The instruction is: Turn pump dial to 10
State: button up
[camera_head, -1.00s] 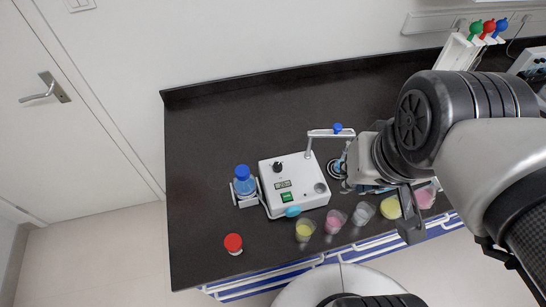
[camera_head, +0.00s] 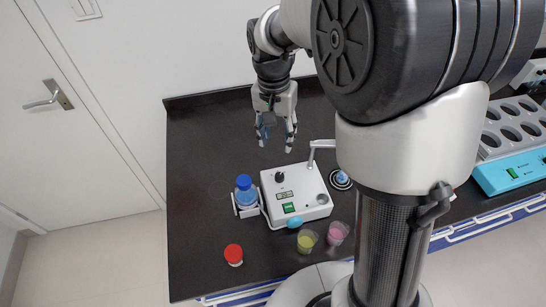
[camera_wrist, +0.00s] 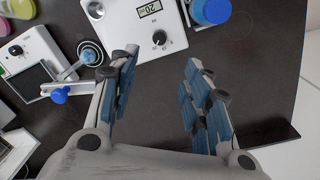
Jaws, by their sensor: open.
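The pump (camera_head: 297,193) is a white box on the black bench. Its black dial (camera_head: 279,177) sits on the top face toward the back left, beside a small display (camera_head: 285,195) and a green switch (camera_head: 289,208). In the wrist view the dial (camera_wrist: 159,38) shows at the top middle, with a light pointer mark and a scale around it. The display (camera_wrist: 149,9) there appears upside down and seems to read 20. My gripper (camera_head: 276,143) is open and empty, pointing down behind the pump. In the wrist view its blue-padded fingers (camera_wrist: 160,95) are apart, with bare bench between them.
A blue-capped bottle (camera_head: 245,190) stands in a holder left of the pump. A red-capped jar (camera_head: 233,254), a yellow cup (camera_head: 306,240) and a pink cup (camera_head: 337,232) stand in front. A jointed white arm with a blue knob (camera_wrist: 60,95) is beside the pump.

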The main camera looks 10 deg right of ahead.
aim_at(279, 175)
jog(key=f+b, duration=0.1)
jog(key=f, duration=0.4)
jog(key=f+b, duration=0.2)
jog(key=f, duration=0.3)
jog(key=f+b, duration=0.1)
jog(key=f, duration=0.5)
jog(key=shift+s+d+b, duration=0.25)
jog(key=shift+d+b, duration=0.1)
jog(key=shift+b, duration=0.05)
jog(key=shift+c, duration=0.5)
jog(key=shift+r, duration=0.1)
grip_shut()
